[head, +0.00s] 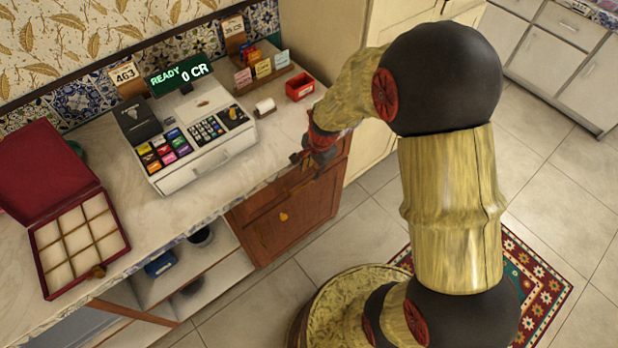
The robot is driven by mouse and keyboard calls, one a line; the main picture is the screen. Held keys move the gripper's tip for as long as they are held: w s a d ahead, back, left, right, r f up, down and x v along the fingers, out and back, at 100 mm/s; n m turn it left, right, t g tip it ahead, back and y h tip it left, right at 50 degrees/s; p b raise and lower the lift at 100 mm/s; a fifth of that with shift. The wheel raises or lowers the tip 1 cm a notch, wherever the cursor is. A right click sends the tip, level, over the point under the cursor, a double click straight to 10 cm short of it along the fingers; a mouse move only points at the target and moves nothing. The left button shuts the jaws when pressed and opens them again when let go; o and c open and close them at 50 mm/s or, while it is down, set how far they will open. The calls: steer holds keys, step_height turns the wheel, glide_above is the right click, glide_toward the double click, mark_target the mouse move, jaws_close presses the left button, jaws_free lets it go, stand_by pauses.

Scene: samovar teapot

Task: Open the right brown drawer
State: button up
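The brown wooden cabinet under the right end of the counter has a drawer front (268,203) near its top, just below the countertop edge. A small yellowish knob (284,216) shows on the brown front below it. My gripper (302,161) is at the right end of the drawer, close to its front and the counter edge. The dark fingers are small and partly merge with the brown wood. I cannot tell whether they touch the drawer or its handle, or whether they are open. The right part of the drawer front is hidden behind my gripper. The drawer looks closed.
A cash register (192,130) stands on the counter (140,195), with a small red box (300,87) near its right end. An open red tea box (78,240) lies at left. Open shelves (205,262) sit left of the cabinet.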

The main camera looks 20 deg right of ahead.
mark_target(309, 182)
steer(key=shift+f, duration=0.15)
steer(key=f+b, duration=0.1)
steer(key=f, duration=0.1)
steer(key=f+b, duration=0.1)
steer(key=f, duration=0.2)
steer(key=w+f+b, duration=0.1)
steer(key=f, duration=0.1)
steer(key=shift+w+a+f, duration=0.1)
steer(key=shift+a+f, duration=0.1)
steer(key=c, duration=0.3)
steer(key=c, duration=0.4)
jaws_close()
